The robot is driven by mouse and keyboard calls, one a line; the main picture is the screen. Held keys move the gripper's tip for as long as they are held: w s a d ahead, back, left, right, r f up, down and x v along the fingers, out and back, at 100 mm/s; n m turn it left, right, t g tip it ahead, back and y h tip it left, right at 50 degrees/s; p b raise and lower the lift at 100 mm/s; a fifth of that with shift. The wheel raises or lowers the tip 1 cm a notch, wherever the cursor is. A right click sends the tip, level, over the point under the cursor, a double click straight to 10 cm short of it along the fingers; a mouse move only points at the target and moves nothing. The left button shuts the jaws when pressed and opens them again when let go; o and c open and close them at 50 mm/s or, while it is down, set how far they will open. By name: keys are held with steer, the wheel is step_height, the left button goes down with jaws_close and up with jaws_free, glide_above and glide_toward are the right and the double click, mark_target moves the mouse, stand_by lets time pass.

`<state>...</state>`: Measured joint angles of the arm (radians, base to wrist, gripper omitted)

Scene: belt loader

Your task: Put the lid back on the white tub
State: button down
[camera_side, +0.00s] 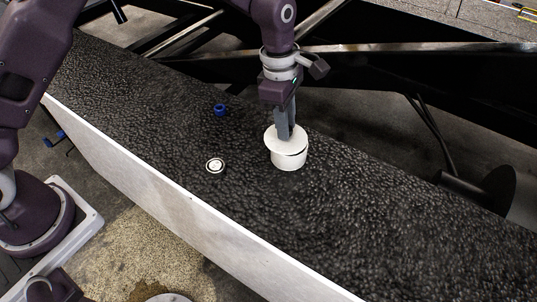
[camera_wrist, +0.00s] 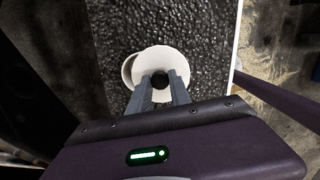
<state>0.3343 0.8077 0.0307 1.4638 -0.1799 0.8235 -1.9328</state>
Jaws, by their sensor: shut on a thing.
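The white tub (camera_side: 289,163) stands upright on the black textured belt (camera_side: 350,205). The white round lid (camera_side: 271,138) is over the tub's mouth, off-centre to the left in the side view, with a dark gap under its right edge. In the wrist view the lid (camera_wrist: 148,59) covers most of the tub, and a crescent of the tub (camera_wrist: 127,69) shows at its left. My gripper (camera_side: 285,136) is shut on the lid's black knob (camera_wrist: 160,78), fingers pointing down. Whether the lid touches the tub's rim I cannot tell.
A small black-and-white round piece (camera_side: 215,166) lies on the belt left of the tub. A small blue piece (camera_side: 220,110) lies farther back. A white side rail (camera_side: 180,205) edges the belt in front. The belt right of the tub is clear.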

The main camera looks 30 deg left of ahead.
mark_target(290, 128)
steer(key=shift+n, duration=0.8)
steer(key=w, duration=0.2)
steer(key=w+a+r, duration=0.1)
steer(key=shift+w, duration=0.4)
steer(key=shift+w+f, duration=0.1)
steer(key=shift+w, duration=0.1)
steer(key=shift+f, duration=3.05)
steer(key=shift+f, duration=0.15)
steer(key=c, duration=0.6)
jaws_free()
steer(key=shift+c, duration=0.2)
steer(key=shift+r, duration=3.5)
